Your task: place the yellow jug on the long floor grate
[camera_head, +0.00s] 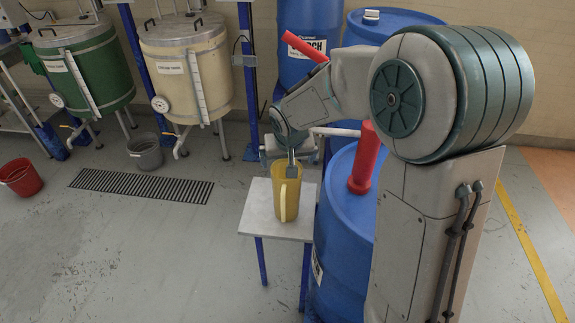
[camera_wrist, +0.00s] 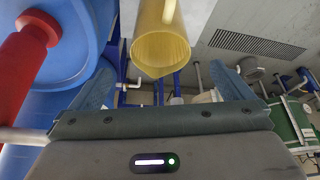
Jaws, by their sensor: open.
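The yellow jug (camera_head: 280,203) stands upright on a small white-topped table with blue legs, its pale handle towards the camera. My gripper (camera_head: 292,172) is open at the jug's rim, one finger overlapping its upper part in the head view. In the wrist view the jug (camera_wrist: 160,47) shows with its open mouth between and beyond the two spread fingers of my gripper (camera_wrist: 170,85); I cannot tell whether they touch it. The long floor grate (camera_head: 142,186) lies bare on the floor to the left, and also shows in the wrist view (camera_wrist: 256,44).
The small table (camera_head: 268,226) stands against a large blue drum (camera_head: 340,220) with a red fitting (camera_head: 366,160). A grey bucket (camera_head: 146,152) stands just behind the grate, a red bucket (camera_head: 21,178) to its left. Green and cream tanks stand behind. Floor between table and grate is clear.

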